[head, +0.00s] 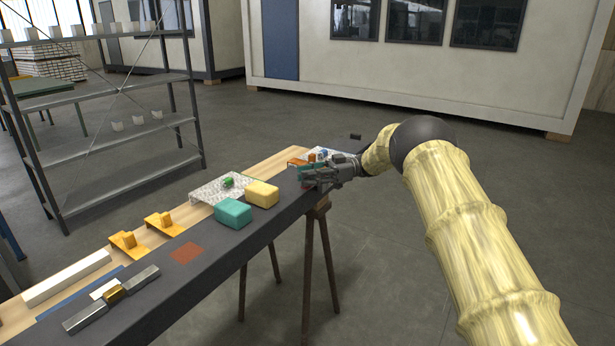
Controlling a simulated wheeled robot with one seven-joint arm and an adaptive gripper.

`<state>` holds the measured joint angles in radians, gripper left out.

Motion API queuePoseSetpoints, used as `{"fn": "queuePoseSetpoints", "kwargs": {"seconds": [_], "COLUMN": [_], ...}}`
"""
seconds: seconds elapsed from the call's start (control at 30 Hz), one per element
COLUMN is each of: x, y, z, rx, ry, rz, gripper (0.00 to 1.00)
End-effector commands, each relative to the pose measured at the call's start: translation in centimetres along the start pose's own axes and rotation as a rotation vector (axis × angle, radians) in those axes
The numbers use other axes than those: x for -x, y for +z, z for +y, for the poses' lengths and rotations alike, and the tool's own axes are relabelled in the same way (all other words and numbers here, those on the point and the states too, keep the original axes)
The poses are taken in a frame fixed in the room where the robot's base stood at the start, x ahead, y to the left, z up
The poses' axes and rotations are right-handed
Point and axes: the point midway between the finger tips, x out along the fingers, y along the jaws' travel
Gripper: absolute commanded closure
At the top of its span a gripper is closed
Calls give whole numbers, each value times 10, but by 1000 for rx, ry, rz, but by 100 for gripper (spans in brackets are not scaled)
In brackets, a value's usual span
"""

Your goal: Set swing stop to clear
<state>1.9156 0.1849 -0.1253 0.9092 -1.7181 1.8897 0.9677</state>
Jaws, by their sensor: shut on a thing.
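My gripper (306,175) is at the far end of the dark beam (215,262), low over its top. It is shut on a small part there, which the fingers mostly hide. An orange piece (297,162) shows just behind the fingers, with a small blue and white item (322,153) beside it. I cannot tell which of these is the swing stop or how it is set. At the near end, a grey metal bar (140,279) with a brass block (113,294) lies on the beam.
A teal block (233,213) and a yellow block (262,194) sit between. Two orange brackets (128,243) (165,222), a speckled plate (222,190) with a green part, and a white bar (66,277) lie along the wooden strip. Metal shelving (110,106) stands left. Floor right is clear.

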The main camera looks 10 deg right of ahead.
Motion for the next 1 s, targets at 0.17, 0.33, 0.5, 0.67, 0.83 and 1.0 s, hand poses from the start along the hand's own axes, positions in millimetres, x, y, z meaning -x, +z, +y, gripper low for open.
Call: {"fn": "queuePoseSetpoints", "kwargs": {"seconds": [0.17,0.33,0.5,0.67,0.83,1.0], "x": [1,2,2,2,2,5], "y": [-1,-2,-2,-2,-1,0], "z": [-1,-1,-1,-1,-1,-1], "rx": [2,2,2,2,1,1], "ry": [-13,-13,-12,-12,-13,-12], "rz": [1,1,1,1,1,1], "gripper": [100,100,72,53,53,53]}}
